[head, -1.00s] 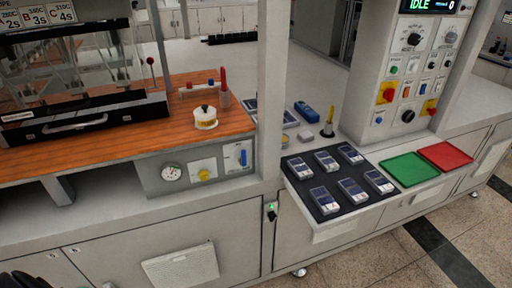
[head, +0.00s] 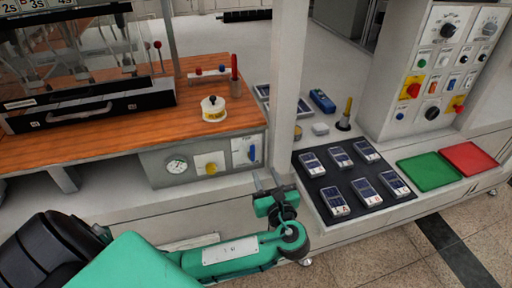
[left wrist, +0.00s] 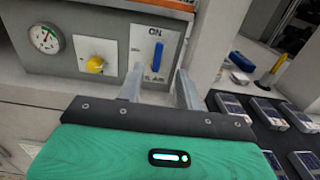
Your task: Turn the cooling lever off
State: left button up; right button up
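The blue lever (head: 252,153) sits upright on a white plate at the right end of the grey panel under the wooden bench. In the left wrist view the lever (left wrist: 157,56) stands below the word ON; the lettering under it is too small to read. My left gripper (head: 268,182) is just below and right of the lever in the head view. In the left wrist view the open gripper (left wrist: 160,88) has its two fingers apart and empty, with the lever beyond them, apart from both. My right gripper is not in view.
A gauge (left wrist: 45,38) and a yellow knob (left wrist: 95,64) are on the same panel, left of the lever. A grey post (head: 285,90) rises close to the gripper. A dark tray (head: 325,170) with several devices juts out at right.

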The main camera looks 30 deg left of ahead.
aim_at(253, 148)
pick_arm(q)
jog(key=p+x, duration=0.2)
jog(key=x, duration=0.8)
jog(key=shift+w+a, duration=0.1)
jog(key=shift+w, duration=0.05)
jog(key=shift+p+x, duration=0.3)
jog(key=shift+x, duration=0.5)
jog(key=shift+c, duration=0.3)
jog(key=shift+f, duration=0.1)
grip_shut()
